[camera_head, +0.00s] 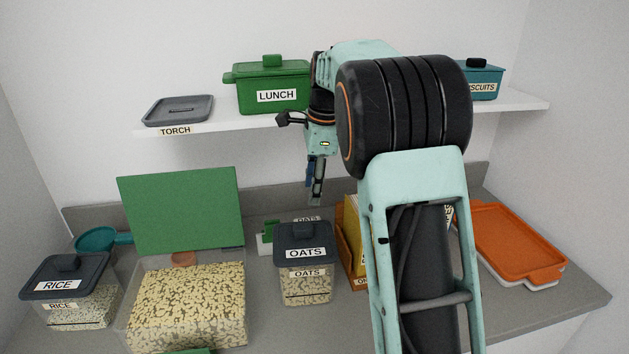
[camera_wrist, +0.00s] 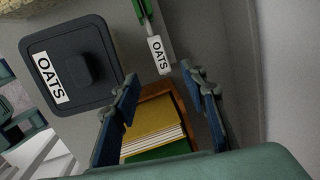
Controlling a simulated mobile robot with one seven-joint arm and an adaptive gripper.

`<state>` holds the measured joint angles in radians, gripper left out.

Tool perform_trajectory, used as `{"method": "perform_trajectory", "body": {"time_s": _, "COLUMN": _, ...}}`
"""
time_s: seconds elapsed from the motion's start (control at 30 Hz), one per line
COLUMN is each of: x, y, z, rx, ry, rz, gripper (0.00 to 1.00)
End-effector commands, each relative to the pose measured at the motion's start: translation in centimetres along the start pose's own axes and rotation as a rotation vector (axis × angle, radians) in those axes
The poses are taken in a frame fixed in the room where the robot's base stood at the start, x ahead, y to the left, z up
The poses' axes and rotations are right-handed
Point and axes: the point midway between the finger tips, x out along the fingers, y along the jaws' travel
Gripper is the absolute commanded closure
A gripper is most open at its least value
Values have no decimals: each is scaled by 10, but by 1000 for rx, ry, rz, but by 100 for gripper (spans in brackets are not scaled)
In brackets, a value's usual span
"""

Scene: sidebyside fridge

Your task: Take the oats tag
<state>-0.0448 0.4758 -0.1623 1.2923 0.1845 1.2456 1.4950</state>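The oats tag (camera_wrist: 159,56) is a small white card with black OATS lettering, at the upper middle of the wrist view. In the head view the tag (camera_head: 307,219) shows just behind the lidded oats container (camera_head: 305,290), partly hidden by its dark lid. That container also shows at the left of the wrist view (camera_wrist: 88,88), with its own OATS label on the lid. My gripper (camera_wrist: 158,78) is open and empty, with its blue fingers apart. The tag appears just beyond the fingertips, between their lines. In the head view my gripper (camera_head: 316,185) points down above the counter's back.
A green clip-like object (camera_head: 270,232) stands left of the tag. An orange box of folders (camera_wrist: 155,125) lies beneath my fingers in the wrist view. A rice container (camera_head: 70,295) and a large open bin (camera_head: 188,305) stand left. A shelf (camera_head: 220,118) runs above.

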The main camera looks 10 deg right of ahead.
Motion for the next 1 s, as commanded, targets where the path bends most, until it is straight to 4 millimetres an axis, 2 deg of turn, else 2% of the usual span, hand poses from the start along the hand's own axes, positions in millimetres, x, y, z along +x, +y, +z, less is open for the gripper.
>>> {"method": "perform_trajectory", "body": {"time_s": 0.4, "x": 71, "y": 1, "z": 0, "rx": -1, "ry": 0, "rz": 3, "gripper": 60}}
{"method": "perform_trajectory", "body": {"time_s": 0.53, "x": 88, "y": 1, "z": 0, "rx": -1, "ry": -1, "rz": 2, "gripper": 60}}
{"method": "perform_trajectory", "body": {"time_s": 0.7, "x": 99, "y": 0, "z": 0, "rx": -2, "ry": -1, "rz": 0, "gripper": 60}}
{"method": "perform_trajectory", "body": {"time_s": 1.0, "x": 101, "y": 0, "z": 0, "rx": -2, "ry": -1, "rz": -1, "gripper": 60}}
